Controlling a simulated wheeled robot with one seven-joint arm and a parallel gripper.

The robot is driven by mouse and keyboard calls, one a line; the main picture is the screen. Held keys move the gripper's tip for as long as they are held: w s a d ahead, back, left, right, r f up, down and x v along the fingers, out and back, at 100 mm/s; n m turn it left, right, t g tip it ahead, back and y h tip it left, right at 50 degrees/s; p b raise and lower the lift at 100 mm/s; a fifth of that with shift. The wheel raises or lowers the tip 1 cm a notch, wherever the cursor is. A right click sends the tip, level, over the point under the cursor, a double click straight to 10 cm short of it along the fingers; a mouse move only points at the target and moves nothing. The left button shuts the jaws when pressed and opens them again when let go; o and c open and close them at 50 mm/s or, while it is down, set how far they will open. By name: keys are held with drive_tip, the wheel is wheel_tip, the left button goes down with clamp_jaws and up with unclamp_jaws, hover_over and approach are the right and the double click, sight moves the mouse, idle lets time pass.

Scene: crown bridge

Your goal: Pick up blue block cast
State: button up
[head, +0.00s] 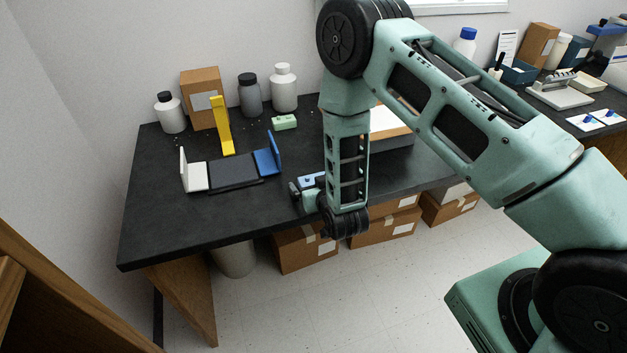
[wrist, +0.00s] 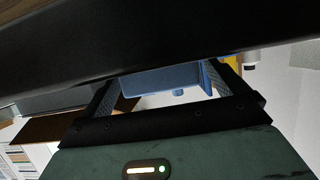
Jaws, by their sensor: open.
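The light blue block cast (head: 308,181) lies on the black table near its front edge, partly hidden by my arm in the head view. In the wrist view the blue block (wrist: 158,80) shows between the two fingers, with a small knob on it. My gripper (wrist: 162,74) is open, with one finger on each side of the block. I cannot tell whether either finger touches it. In the head view my gripper (head: 297,191) is low at the table's front edge, beside the block and mostly hidden by my wrist.
A dark plate (head: 232,173) lies to the left, between a white bracket (head: 195,175) and a blue bracket (head: 268,158). A yellow bracket (head: 222,127) and a green block (head: 284,122) are behind. Bottles and a cardboard box (head: 203,92) line the wall. The table's front left is clear.

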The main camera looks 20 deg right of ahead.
drive_tip(key=c, duration=1.1)
drive_tip(key=shift+w, duration=0.1)
drive_tip(key=shift+c, duration=0.2)
drive_tip(key=shift+r, duration=0.1)
